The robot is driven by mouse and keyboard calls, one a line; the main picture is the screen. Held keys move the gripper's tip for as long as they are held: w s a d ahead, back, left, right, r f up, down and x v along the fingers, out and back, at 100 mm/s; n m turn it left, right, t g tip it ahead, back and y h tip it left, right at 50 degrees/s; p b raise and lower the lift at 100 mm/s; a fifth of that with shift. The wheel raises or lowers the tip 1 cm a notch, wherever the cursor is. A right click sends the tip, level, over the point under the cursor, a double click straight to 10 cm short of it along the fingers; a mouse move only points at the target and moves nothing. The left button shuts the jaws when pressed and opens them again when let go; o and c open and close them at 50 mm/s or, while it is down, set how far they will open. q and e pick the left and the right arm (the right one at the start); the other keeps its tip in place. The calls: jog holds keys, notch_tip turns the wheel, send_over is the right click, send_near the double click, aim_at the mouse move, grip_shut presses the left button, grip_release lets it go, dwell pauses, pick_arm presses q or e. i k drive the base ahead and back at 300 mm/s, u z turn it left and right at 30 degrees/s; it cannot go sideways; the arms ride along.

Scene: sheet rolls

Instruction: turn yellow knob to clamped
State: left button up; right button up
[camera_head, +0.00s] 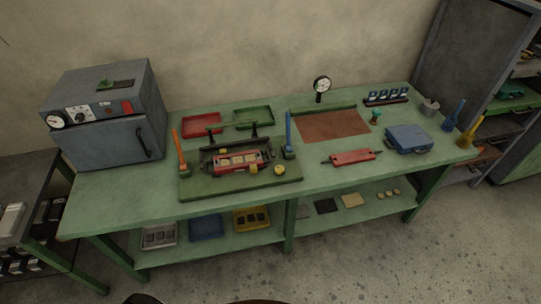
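A dark green fixture board (205,191) lies on the left-middle part of the green workbench (120,205). A red block with pale inserts (225,164) sits in the fixture. A round yellow knob (278,168) is at the fixture's right front. A smaller yellow piece (252,170) is just left of it, and another yellow piece (222,151) is behind the block. I cannot tell the knob's turn position at this size. An orange-handled lever (179,148) and a blue-handled lever (289,135) stand at the fixture's left and right.
A grey oven (108,115) stands at the bench's left end. Red (203,125) and green (253,117) trays lie behind the fixture. A red roller (352,157), brown mat (333,124), dial gauge (321,86) and blue case (409,139) are to the right. The front bench edge is mostly clear.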

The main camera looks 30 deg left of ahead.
aim_at(279, 170)
jog(key=u, duration=0.65)
jog(key=i, duration=0.75)
jog(key=u, duration=1.05)
jog(key=i, duration=0.2)
jog(key=u, duration=0.15)
